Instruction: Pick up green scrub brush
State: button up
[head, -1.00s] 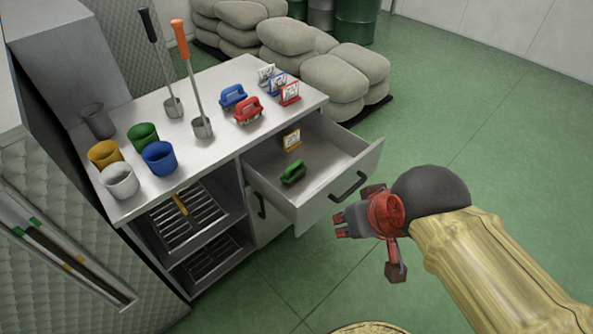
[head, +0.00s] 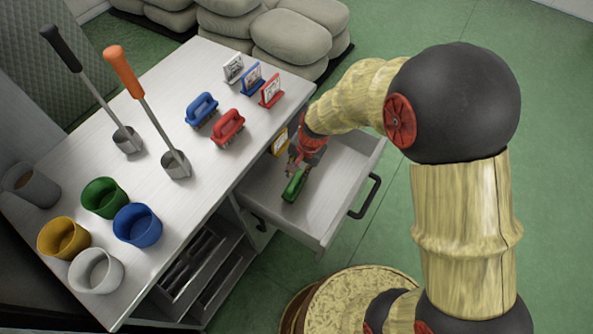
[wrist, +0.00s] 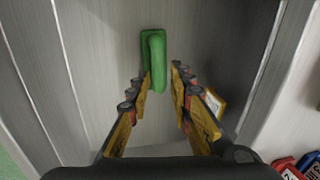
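The green scrub brush (head: 294,186) lies in the open drawer (head: 318,222) of the metal counter. In the wrist view the brush (wrist: 155,60) shows its handle upward, just ahead of my fingertips. My gripper (wrist: 161,75) is open, its two fingers apart, with the near end of the brush between or just below the tips; I cannot tell if they touch. In the head view my gripper (head: 298,170) reaches down into the drawer beside the brush, and my wrist hides part of the drawer.
A yellow-framed card (head: 279,142) stands in the drawer near my gripper. On the counter are a blue brush (head: 202,110), a red brush (head: 228,127), small card stands (head: 252,78), several cups (head: 137,226) and two long-handled scoops (head: 176,164). Drawer walls surround the gripper.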

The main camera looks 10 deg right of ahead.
aim_at(295, 179)
jog(key=f+b, duration=0.1)
jog(key=f, duration=0.1)
jog(key=f+b, duration=0.1)
jog(key=f, duration=0.2)
jog(key=w+a+f+b, duration=0.1)
jog(key=f, duration=0.1)
jog(key=shift+f, duration=0.4)
jog(key=c, duration=0.3)
grip_shut()
